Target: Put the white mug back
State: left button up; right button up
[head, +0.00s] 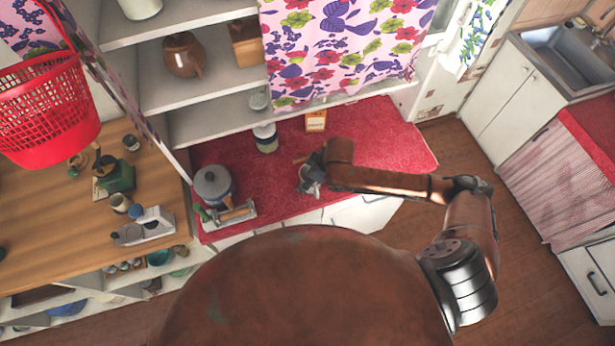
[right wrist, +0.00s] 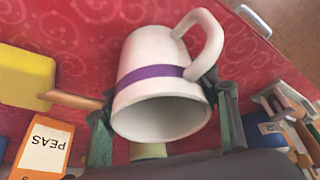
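The white mug (right wrist: 160,75) has a purple band and a handle at the upper right in the right wrist view. Its open mouth faces the camera. My right gripper (right wrist: 160,105) has a finger against either side of the mug and appears closed on it. In the head view the right gripper (head: 311,175) is over the red-covered counter (head: 385,135), with a small part of the mug (head: 308,187) showing. I cannot tell whether the mug touches the counter. My left gripper is not in view.
A grey pot (head: 212,184) stands left on the counter. A jar (head: 265,138) and an orange-and-white box (head: 316,121) are behind the gripper. Shelves (head: 205,85) rise at the back left, beside a flowered curtain (head: 340,45). The counter's right part is clear.

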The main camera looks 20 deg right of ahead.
jog(key=o, duration=0.3)
jog(key=shift+o, duration=0.2)
